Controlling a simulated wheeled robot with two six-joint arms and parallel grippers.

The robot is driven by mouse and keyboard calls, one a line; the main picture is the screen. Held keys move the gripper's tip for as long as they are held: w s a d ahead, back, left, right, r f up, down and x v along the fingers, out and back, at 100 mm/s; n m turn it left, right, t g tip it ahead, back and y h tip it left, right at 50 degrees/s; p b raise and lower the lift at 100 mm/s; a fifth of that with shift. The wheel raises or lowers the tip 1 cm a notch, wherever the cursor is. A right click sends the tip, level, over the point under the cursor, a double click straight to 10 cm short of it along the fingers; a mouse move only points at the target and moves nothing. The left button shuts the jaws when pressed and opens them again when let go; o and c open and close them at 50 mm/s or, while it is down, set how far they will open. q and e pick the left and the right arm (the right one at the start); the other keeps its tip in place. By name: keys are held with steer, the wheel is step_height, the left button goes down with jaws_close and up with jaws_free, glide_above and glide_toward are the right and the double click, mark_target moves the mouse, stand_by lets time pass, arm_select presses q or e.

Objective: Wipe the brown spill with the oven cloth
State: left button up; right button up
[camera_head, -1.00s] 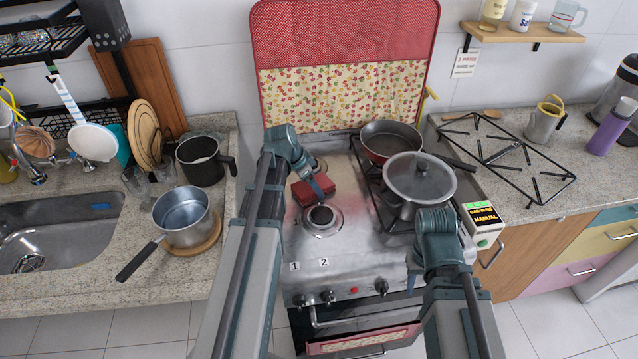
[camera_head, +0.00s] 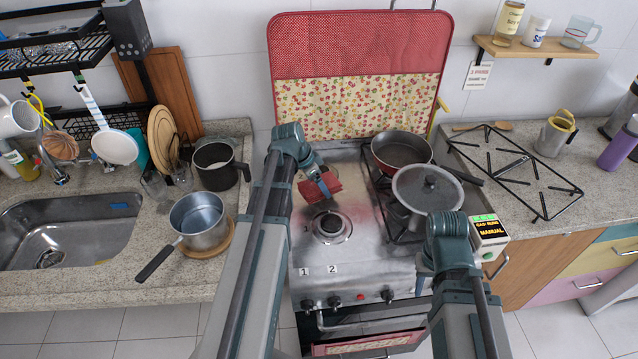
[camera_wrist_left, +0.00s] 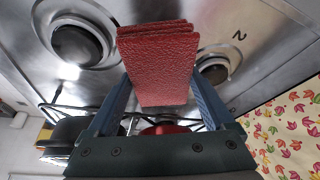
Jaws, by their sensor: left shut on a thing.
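A folded red cloth (camera_head: 319,187), the oven cloth, is held over the left part of the steel stove top (camera_head: 318,268), just behind the front-left burner (camera_head: 331,227). My left gripper (camera_head: 324,180) is shut on it. The left wrist view shows the thick folded cloth (camera_wrist_left: 160,60) between the two blue fingers. I cannot tell whether the cloth touches the stove. A faint reddish-brown haze (camera_head: 368,222) shows on the steel around the burner; I cannot tell if it is the spill or a reflection. My right gripper (camera_head: 422,278) hangs at the stove's front right, its fingers mostly hidden.
A red pan (camera_head: 398,146) and a lidded grey pot (camera_head: 428,195) stand on the stove's right grate. A red patterned panel (camera_head: 355,60) stands behind. A saucepan (camera_head: 198,222) and a black pot (camera_head: 218,170) stand on the left counter. The stove's front-left strip is clear.

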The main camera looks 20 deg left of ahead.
arm_select(q)
steer(key=shift+r+p, duration=0.65)
steer(key=shift+r, duration=0.4)
arm_select(e)
steer(key=shift+r, duration=1.05)
steer(key=shift+r, duration=0.1)
arm_select(q)
step_height(320, 180, up, 3)
steer(key=p, duration=0.3)
arm_select(e)
step_height(320, 180, up, 3)
steer(key=shift+f, duration=0.1)
